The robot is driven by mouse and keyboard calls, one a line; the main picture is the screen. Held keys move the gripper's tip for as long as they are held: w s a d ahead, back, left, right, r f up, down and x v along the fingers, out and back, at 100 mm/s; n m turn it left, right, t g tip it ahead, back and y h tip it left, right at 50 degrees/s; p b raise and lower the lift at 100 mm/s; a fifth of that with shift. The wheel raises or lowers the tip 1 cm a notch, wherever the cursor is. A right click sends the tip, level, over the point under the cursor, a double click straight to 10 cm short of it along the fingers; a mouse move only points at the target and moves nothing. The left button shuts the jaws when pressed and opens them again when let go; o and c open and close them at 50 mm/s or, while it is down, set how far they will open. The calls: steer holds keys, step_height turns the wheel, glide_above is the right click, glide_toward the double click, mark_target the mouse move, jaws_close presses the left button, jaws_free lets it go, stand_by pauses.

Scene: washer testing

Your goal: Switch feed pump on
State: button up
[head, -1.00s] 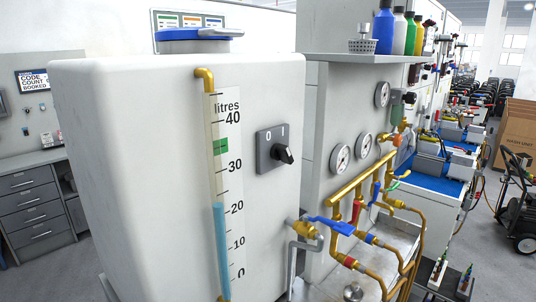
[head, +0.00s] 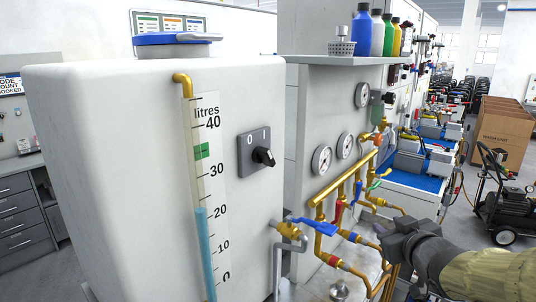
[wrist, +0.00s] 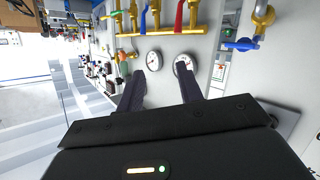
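A grey switch plate (head: 252,150) with a black rotary knob (head: 264,157) is on the front of the white tank (head: 100,120). Its marks read 0 and I; the knob's exact setting is hard to tell. My gripper (head: 390,240) is at the lower right in the head view, in front of the brass pipes, well right of the switch and apart from it. In the wrist view my gripper (wrist: 161,78) has two dark fingers spread apart with nothing between them. The switch is not clearly visible in the wrist view.
A blue-handled valve (head: 312,226) sticks out at the tank's lower right. Brass pipes (head: 340,186) with coloured handles and several gauges (head: 322,160) are between my arm and the panel. A level tube (head: 203,250) runs down the tank's front. Bottles stand on the shelf (head: 350,60).

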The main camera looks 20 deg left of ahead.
mark_target(270, 156)
steer(key=s+a+r+n+g+y, duration=0.3)
steer(key=a+r+n+y, duration=0.3)
steer(key=r, duration=0.1)
steer(key=s+a+r+n+g+y, duration=0.4)
steer(key=a+r+n+y, duration=0.1)
steer(key=a+r+n, duration=0.1)
steer(key=shift+r+n+y, duration=0.35)
steer(key=shift+n+y, duration=0.05)
steer(key=shift+w+a, duration=0.1)
steer(key=p+x, duration=0.4)
steer(key=x, duration=1.3)
steer(key=shift+w+a+p, duration=0.15)
steer(key=shift+p, duration=0.2)
jaws_close()
